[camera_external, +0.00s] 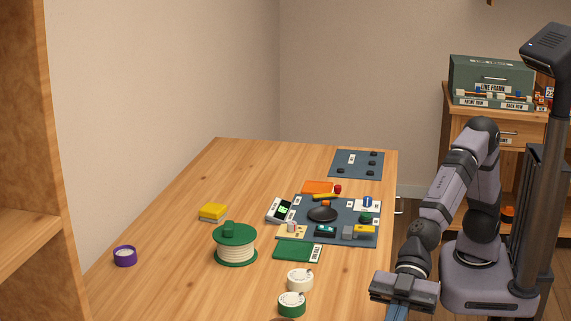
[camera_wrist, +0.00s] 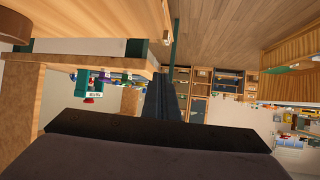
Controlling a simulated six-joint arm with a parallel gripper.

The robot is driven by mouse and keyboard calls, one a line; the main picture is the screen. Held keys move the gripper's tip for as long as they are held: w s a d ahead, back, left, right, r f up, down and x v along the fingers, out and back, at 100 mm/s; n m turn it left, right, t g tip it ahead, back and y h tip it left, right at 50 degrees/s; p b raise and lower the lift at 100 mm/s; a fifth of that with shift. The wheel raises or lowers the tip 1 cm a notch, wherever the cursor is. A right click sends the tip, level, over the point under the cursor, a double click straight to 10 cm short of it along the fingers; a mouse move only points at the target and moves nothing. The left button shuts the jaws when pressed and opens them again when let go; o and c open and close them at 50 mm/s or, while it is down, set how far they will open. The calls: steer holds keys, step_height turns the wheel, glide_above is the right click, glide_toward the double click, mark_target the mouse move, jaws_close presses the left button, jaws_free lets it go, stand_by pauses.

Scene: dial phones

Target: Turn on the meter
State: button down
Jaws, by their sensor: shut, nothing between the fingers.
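A small device with a pale casing and a dark face with green on it (camera_external: 281,210), which looks like the meter, lies on the table at the left edge of a dark blue mat (camera_external: 340,212). Its switch or button is too small to make out. My gripper (camera_external: 398,311) is at the table's right front edge, well to the right and nearer the camera than the device, and touches none of the objects. In the wrist view my gripper's dark fingers (camera_wrist: 165,98) are together and empty. The device cannot be picked out there.
The mat bears a round black piece (camera_external: 322,214) and several small parts. A green-and-white spool (camera_external: 235,245), white roll (camera_external: 300,279), green roll (camera_external: 291,304), purple ring (camera_external: 124,256) and yellow block (camera_external: 213,211) stand on the table (camera_external: 180,280). Its left front is mostly clear.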

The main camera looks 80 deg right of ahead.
steer(key=w+d+r+m+t+h+p, duration=0.1)
steer(key=w+d+r+m+t+p, duration=0.15)
steer(key=w+d, duration=0.35)
steer(key=w+d+r+m+t+h+p, duration=0.2)
steer(key=w+d+r+p, duration=0.15)
steer(key=w, duration=0.55)
steer(key=w+d+r+m+t+h+p, duration=0.1)
steer(key=w+d+m+h+p, duration=0.2)
steer(key=d, duration=0.4)
steer(key=w+d+r+m+h+p, duration=0.1)
steer(key=w+d+r+p, duration=0.1)
steer(key=w+d, duration=0.45)
step_height(320, 180, up, 4)
steer(key=m+g+h+p, duration=0.5)
steer(key=m+g+p, duration=0.15)
steer(key=p, duration=0.65)
glide_above(321, 226)
steer(key=s, duration=0.4)
steer(key=shift+w+r, duration=0.1)
steer(key=shift+w, duration=0.1)
steer(key=w+f, duration=0.1)
steer(key=f, duration=0.3)
steer(key=f+p, duration=0.1)
steer(key=f, duration=0.4)
steer(key=w+f+p, duration=0.1)
steer(key=f, duration=0.3)
steer(key=shift+w+f, duration=0.35)
